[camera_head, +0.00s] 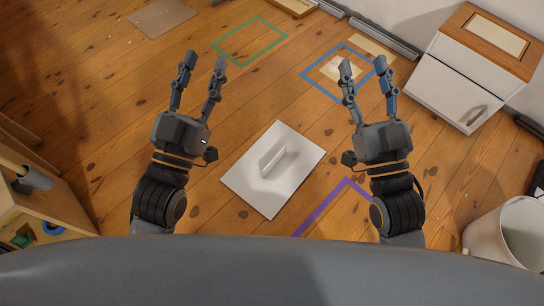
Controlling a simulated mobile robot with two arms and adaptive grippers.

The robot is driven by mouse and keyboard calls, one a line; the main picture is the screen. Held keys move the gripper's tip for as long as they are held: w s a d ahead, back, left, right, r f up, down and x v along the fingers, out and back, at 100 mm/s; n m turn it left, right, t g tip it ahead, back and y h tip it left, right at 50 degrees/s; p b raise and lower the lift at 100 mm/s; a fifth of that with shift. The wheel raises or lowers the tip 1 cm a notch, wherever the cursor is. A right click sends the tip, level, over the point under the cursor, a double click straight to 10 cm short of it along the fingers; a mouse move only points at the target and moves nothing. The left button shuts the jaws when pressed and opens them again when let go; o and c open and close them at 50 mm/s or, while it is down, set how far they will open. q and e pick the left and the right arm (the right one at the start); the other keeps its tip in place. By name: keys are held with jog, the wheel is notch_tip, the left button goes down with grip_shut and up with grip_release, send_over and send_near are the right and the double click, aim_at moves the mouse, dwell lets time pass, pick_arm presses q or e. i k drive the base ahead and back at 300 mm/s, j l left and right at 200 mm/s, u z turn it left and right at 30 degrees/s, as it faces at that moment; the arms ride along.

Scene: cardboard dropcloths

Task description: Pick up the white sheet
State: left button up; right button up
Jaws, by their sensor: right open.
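The white sheet (245,180) lies flat on the wooden floor, turned at an angle, in the lower middle of the head view. A raised white upright piece (271,158) stands near its middle. My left gripper (205,62) is to the left of the sheet, with its fingers pointing up the picture and apart, nothing between them. My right gripper (363,70) is to the right of the sheet, also open and empty, its fingers in front of the blue outline. Neither gripper appears to touch the sheet. My grey body hides the floor below.
A blue taped square (310,77) holds a beige sheet (333,69). A green taped outline (231,37) and a brown sheet (162,17) lie farther back. Purple tape (320,207) is near. A white cabinet (447,92) and a bin (483,236) stand right, wooden furniture (50,205) left.

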aim_at(266, 176)
jog(key=z, duration=0.65)
jog(key=i+j+z, duration=0.1)
jog(key=j+z, duration=1.25)
jog(key=j, duration=0.2)
jog(key=k+j+z, duration=0.15)
jog(key=j+z, duration=0.3)
